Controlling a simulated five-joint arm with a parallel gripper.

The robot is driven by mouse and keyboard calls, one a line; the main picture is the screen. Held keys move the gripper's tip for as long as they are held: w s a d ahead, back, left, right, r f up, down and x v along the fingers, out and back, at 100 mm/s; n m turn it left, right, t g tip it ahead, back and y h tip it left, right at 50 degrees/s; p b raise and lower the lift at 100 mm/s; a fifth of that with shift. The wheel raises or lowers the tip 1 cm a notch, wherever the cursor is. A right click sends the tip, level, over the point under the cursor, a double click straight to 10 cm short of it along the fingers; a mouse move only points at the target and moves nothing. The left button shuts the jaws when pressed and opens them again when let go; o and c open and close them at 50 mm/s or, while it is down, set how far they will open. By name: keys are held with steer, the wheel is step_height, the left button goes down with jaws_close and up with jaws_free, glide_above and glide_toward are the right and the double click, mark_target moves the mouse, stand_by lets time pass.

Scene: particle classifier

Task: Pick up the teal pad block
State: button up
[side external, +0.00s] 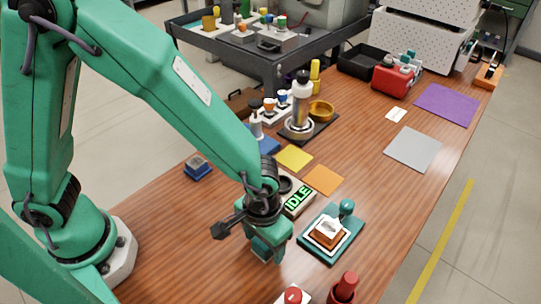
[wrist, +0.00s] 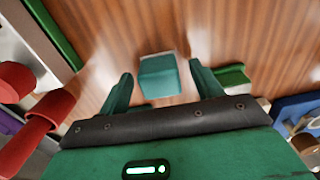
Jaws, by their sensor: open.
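My gripper is open and empty. In the side view my gripper (side external: 266,246) points down low over the table, left of the teal tray. There I cannot clearly tell the block from my teal fingers.
A teal tray (side external: 313,251) with a brown and white piece stands to the right. An IDLE display (side external: 298,199) stands behind my gripper. Wood is clear at left front.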

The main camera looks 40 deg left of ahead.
steer(key=shift+c, duration=0.4)
steer(key=c, duration=1)
steer(key=shift+r, duration=0.2)
steer(key=shift+r, duration=0.9)
step_height(320, 180, up, 2)
steer(key=shift+d+r, duration=0.1)
steer(key=shift+r, duration=0.05)
steer(key=s+d+r, duration=0.1)
steer(key=s+r, duration=0.1)
steer(key=s, duration=0.1)
steer(key=s+d+r, duration=0.1)
steer(key=s+r, duration=0.1)
steer(key=s, duration=0.2)
steer(key=s+d+r, duration=0.1)
steer(key=s+r, duration=0.1)
steer(key=s, duration=0.2)
steer(key=shift+s+r, duration=0.1)
steer(key=shift+r, duration=0.15)
